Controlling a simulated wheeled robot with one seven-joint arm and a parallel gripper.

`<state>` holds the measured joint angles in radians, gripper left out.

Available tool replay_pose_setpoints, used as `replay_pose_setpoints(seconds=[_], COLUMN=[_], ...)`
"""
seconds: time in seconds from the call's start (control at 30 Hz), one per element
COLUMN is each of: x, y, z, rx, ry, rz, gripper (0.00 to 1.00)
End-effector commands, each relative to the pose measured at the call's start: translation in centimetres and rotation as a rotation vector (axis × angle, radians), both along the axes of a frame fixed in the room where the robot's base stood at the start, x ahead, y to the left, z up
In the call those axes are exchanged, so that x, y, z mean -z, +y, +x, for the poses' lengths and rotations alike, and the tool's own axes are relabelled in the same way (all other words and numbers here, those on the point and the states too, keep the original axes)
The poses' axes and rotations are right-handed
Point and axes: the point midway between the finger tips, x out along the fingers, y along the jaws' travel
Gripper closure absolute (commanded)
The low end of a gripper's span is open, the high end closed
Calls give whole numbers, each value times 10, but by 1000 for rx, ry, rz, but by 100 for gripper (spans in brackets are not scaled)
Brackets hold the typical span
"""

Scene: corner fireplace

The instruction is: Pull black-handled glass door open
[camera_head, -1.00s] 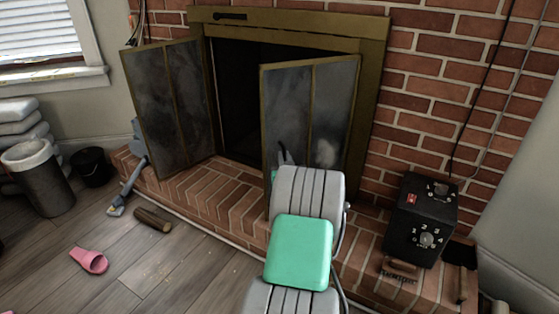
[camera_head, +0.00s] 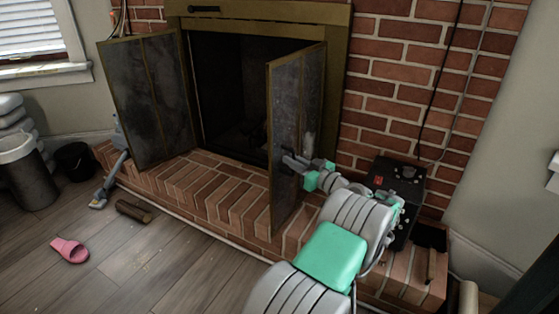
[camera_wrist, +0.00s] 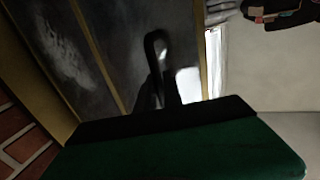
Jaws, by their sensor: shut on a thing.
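The right glass door (camera_head: 294,105), dark panes in a brass frame, stands swung out from the fireplace. Its hinge side is at the right of the opening. My gripper (camera_head: 289,160) reaches in from the right and is shut at the door's outer face, on the black handle. In the wrist view the handle (camera_wrist: 155,58) shows as a dark upright loop against the glass (camera_wrist: 100,45). The dark green gripper body fills the bottom there and hides the fingertips. The left glass door (camera_head: 152,100) also stands folded open.
The fireplace opening (camera_head: 228,90) is dark between the doors. A black control box (camera_head: 401,180) stands on the brick hearth (camera_head: 215,185), behind my arm. A log (camera_head: 134,211), a pink slipper (camera_head: 70,250) and a bin (camera_head: 27,172) are at the left.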

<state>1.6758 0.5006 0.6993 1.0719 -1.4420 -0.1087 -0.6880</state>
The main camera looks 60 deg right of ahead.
Motion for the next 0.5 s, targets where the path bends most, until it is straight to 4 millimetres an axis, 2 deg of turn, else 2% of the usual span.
replay_pose_setpoints(seconds=[0.4, 0.43, 0.5], x=[3, 3, 3], y=[1, 1, 1], z=[-2, -2, -2], rx=[-10, -10, -9], ry=[0, 0, 0], rz=[8, 8, 8], gripper=[100, 88, 82])
